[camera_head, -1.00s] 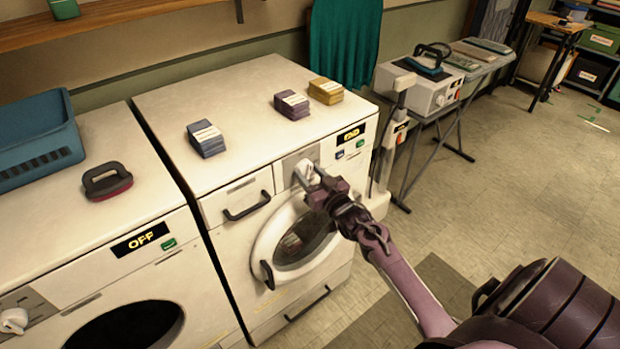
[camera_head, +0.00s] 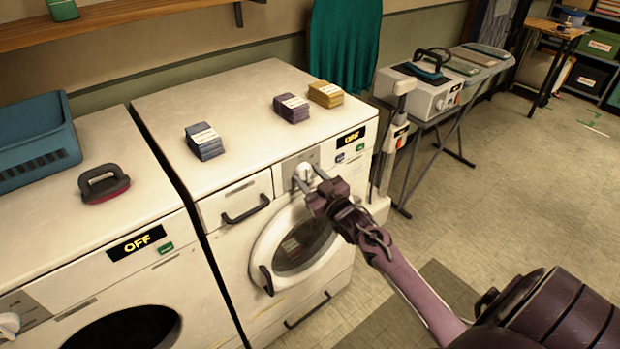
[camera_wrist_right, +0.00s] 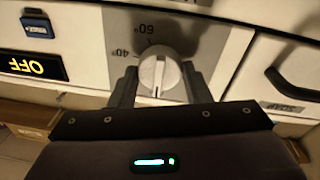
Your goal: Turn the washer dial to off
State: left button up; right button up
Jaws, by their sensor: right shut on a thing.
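The washer (camera_head: 252,150) in the middle has a white round dial (camera_head: 305,171) on a grey plate, right of its drawer. Its display (camera_head: 350,136) reads OFF. In the right wrist view the dial (camera_wrist_right: 160,74) sits between the two dark fingers, with 40° and 60° marks beside it, and the OFF display (camera_wrist_right: 34,66) appears upside down. My right gripper (camera_head: 310,180) is shut on the dial, with a finger on either side. My left gripper is not in view.
Blue, purple and yellow stacks (camera_head: 204,141) lie on the washer top. The door handle (camera_head: 266,280) is below the dial. Floor at right is open.

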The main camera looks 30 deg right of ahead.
jog(key=o, duration=1)
jog(key=shift+s, duration=0.1)
jog(key=shift+s+f, duration=0.15)
jog(key=shift+s, duration=0.05)
jog(key=s+b, duration=0.1)
jog(key=s, duration=0.6)
jog(key=shift+s+f+b, duration=0.15)
jog(key=shift+f+b, duration=0.05)
jog(key=shift+b, duration=0.1)
jog(key=shift+d, duration=0.1)
